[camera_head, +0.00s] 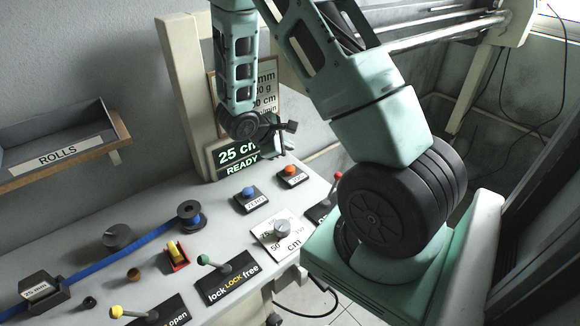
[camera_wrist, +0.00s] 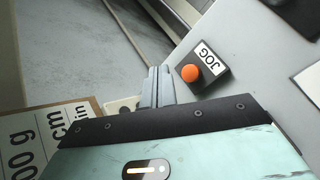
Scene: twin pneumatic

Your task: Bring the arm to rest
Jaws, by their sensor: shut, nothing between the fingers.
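My arm is teal with black joints and reaches over the grey bench (camera_head: 330,205) from the right. My gripper (camera_head: 284,146) hangs small and partly hidden above the bench's back edge, beside the display reading "25 cm READY" (camera_head: 236,154). In the wrist view my gripper (camera_wrist: 158,88) has its two grey fingers together with nothing between them. The orange JOG button (camera_wrist: 190,73) lies to the right of the fingers, apart from them. The same JOG button (camera_head: 291,171) shows in the head view, below and in front of the gripper.
A blue ZERO button (camera_head: 249,192), a grey dial (camera_head: 282,228), a green-knobbed lock lever (camera_head: 204,260) and a yellow-knobbed lever (camera_head: 117,311) stand on the bench. Blue tubing (camera_head: 120,250) runs along the left. A ROLLS shelf (camera_head: 112,133) juts from the wall.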

